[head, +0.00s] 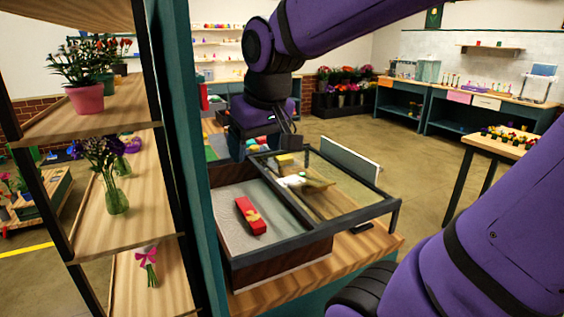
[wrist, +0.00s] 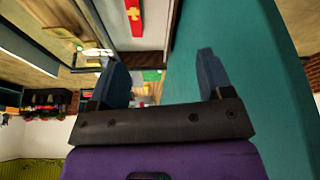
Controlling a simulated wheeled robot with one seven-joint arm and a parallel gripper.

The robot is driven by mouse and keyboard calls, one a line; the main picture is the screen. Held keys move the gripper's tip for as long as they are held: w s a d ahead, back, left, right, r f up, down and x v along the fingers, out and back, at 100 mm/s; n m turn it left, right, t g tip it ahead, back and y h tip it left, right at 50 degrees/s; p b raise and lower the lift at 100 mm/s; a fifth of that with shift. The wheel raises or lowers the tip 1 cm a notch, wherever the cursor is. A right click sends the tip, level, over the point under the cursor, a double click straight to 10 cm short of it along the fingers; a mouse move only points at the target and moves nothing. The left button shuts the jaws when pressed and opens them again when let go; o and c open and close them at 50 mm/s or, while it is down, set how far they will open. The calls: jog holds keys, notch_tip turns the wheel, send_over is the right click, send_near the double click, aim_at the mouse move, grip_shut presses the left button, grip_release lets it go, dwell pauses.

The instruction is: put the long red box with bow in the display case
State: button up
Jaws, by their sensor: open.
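The long red box (head: 250,215) with a gold bow lies flat on the grey floor of the display case (head: 290,252), in its uncovered left part. The box also shows at the top edge of the wrist view (wrist: 133,14), partly cut off. My gripper (wrist: 162,78) is open, with nothing between its fingers. In the head view my gripper (head: 265,146) hangs near the case's far left corner, apart from the red box. Its fingertips are hard to make out there.
The case's right part sits under a glass panel (head: 345,180), with a white-topped bouquet (head: 305,182) and a yellowish item inside. A tall teal-sided shelf (head: 185,130) with flower pots stands close on the left.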

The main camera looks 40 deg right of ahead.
jog(key=s+a+t, duration=0.1)
jog(key=s+a, duration=0.1)
jog(key=s, duration=0.7)
jog(key=shift+n, duration=0.4)
